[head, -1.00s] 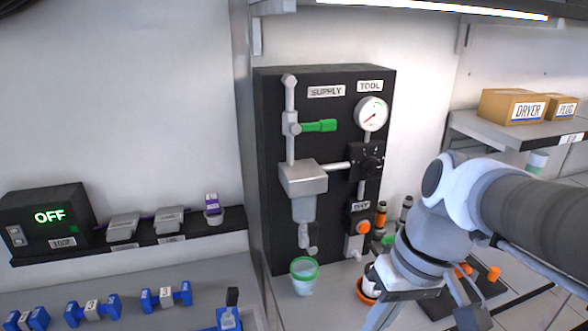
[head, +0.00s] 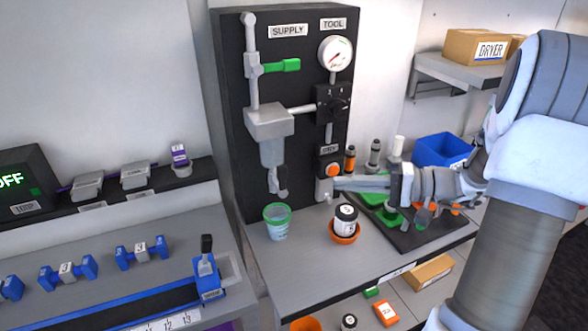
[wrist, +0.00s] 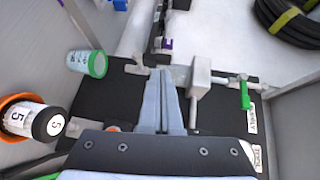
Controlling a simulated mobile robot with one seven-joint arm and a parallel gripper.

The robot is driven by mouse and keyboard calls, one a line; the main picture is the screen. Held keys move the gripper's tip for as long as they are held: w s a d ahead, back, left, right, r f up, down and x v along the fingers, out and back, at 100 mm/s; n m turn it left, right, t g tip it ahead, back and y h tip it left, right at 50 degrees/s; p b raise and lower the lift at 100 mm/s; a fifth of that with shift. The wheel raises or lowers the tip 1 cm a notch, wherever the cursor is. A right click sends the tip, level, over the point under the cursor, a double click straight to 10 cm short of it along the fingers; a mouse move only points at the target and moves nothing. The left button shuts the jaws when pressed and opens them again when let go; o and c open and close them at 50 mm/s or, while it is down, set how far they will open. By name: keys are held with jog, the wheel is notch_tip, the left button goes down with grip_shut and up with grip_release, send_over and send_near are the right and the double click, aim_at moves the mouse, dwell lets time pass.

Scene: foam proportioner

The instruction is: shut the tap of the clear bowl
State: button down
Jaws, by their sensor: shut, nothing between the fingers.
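The bowl (head: 272,152) hangs under a grey square housing on the black panel in the head view; it looks grey rather than clear. Its small grey tap (head: 279,183) is at the bottom, lever pointing roughly down; whether it is open or shut I cannot tell. My gripper (head: 338,183) reaches in from the right, level with the tap. Its fingers are shut and empty, and the tips are by the orange-buttoned block, right of the tap and apart from it. In the wrist view the closed fingers (wrist: 161,75) point toward the panel and hide part of it.
A green-rimmed cup (head: 278,222) stands below the tap. A numbered jar (head: 345,219) sits in an orange dish on the bench. The orange-buttoned block (head: 329,178) and gauge (head: 336,53) are right of the bowl. The green supply handle (head: 283,65) sticks out above.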

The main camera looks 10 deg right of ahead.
jog(key=w+d+f+m+t, duration=0.1)
jog(key=w+d+m+t, duration=0.1)
jog(key=d+t, duration=0.15)
jog(key=p, duration=0.1)
send_near(282, 182)
jog(key=w+a+r, duration=0.2)
jog(key=w+a, duration=0.2)
jog(key=w, duration=0.1)
jog(key=shift+w+d, duration=0.1)
